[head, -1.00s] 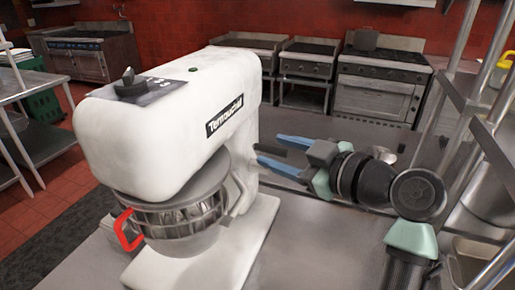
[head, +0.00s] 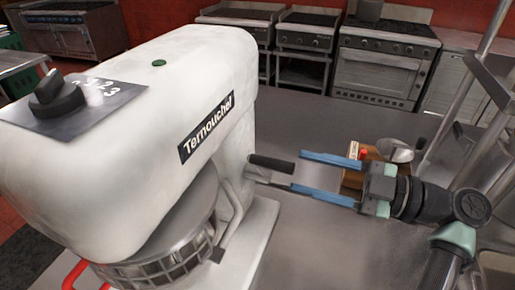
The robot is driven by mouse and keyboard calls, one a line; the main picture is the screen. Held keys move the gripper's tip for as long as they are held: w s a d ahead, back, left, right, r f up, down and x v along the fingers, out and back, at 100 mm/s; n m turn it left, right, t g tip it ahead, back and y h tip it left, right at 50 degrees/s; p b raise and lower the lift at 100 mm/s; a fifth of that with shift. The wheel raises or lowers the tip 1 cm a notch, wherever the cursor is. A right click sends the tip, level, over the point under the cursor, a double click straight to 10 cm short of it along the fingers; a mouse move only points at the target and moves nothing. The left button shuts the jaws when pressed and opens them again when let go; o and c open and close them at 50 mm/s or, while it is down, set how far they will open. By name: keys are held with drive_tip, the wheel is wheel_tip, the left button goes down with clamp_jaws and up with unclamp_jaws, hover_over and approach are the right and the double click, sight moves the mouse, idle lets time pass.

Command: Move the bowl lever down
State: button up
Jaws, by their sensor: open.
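The bowl lever (head: 271,163) is a short black grip on the right side of the white stand mixer (head: 205,125). It points right, roughly level in the picture. My gripper (head: 297,172) is to the right of the lever, its two blue fingers apart and pointing left. The upper fingertip is just right of the lever's end; the lower one is lower and close to the mixer's side. Nothing is held between the fingers. I cannot tell whether either finger touches the lever. The mixer bowl (head: 172,222) sits under the mixer head, partly cut off by the frame.
A brown box-like object (head: 353,178) with a red part and a shiny metal utensil (head: 397,151) lie behind my gripper. A metal rack post stands at right. The grey counter (head: 310,245) is clear in front. Stoves (head: 384,68) line the back wall.

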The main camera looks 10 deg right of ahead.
sight(255, 159)
drive_tip(key=p+x, duration=0.3)
drive_tip(key=x, duration=0.6)
drive_tip(key=shift+w+a+p, duration=0.15)
drive_tip(key=shift+a+p, duration=0.05)
drive_tip(key=shift+p, duration=0.1)
clamp_jaws()
idle(0.9)
